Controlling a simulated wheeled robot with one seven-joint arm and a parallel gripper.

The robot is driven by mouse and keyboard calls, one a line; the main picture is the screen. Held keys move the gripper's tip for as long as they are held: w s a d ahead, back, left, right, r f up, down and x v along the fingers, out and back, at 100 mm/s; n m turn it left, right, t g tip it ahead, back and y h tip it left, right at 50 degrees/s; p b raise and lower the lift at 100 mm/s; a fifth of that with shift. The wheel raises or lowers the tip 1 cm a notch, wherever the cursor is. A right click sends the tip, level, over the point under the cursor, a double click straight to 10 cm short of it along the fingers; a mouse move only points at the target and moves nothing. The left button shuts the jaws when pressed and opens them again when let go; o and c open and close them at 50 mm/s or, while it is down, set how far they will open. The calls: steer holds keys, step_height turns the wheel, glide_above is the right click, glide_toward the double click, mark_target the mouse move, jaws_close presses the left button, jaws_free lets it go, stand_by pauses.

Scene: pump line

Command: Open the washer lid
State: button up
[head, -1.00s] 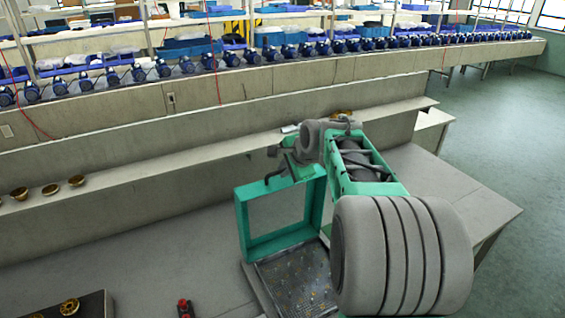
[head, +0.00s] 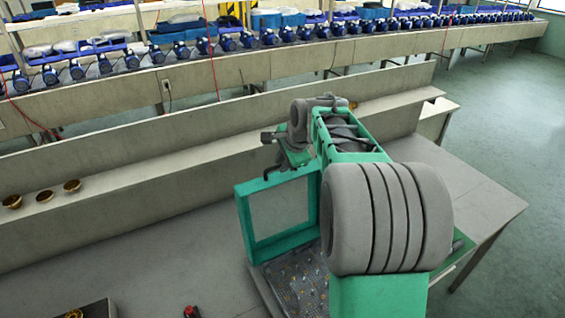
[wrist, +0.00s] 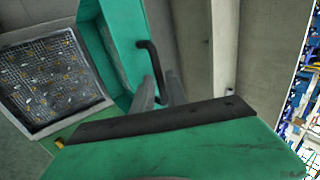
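The washer lid (head: 247,224) is a green frame around a grey panel, standing raised behind the washer's mesh tray (head: 297,282). The tray lies uncovered, with small bits on it. In the wrist view the lid's green frame (wrist: 123,45) stands right of the mesh tray (wrist: 50,80). A black bent lid handle (wrist: 153,60) sticks out from the frame. My gripper (wrist: 160,85) has its two grey fingers on either side of the handle and appears shut on it. In the head view my gripper (head: 275,155) is at the lid's top edge; its fingertips are too small to read there.
A long low ledge (head: 130,188) runs behind the washer, with several brass bowls (head: 45,195) at its left. A dark box (head: 90,310) and a small red item (head: 191,312) are at the front left. Benchtop left of the washer is mostly clear. Blue pumps (head: 270,37) line the far bench.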

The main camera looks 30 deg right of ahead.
steer(key=shift+o, duration=1.3)
steer(key=shift+s, duration=0.1)
steer(key=b+v, duration=0.1)
steer(key=v, duration=0.6)
steer(key=shift+s+r+b, duration=0.2)
steer(key=shift+r+b, duration=0.1)
steer(key=shift+b, duration=0.1)
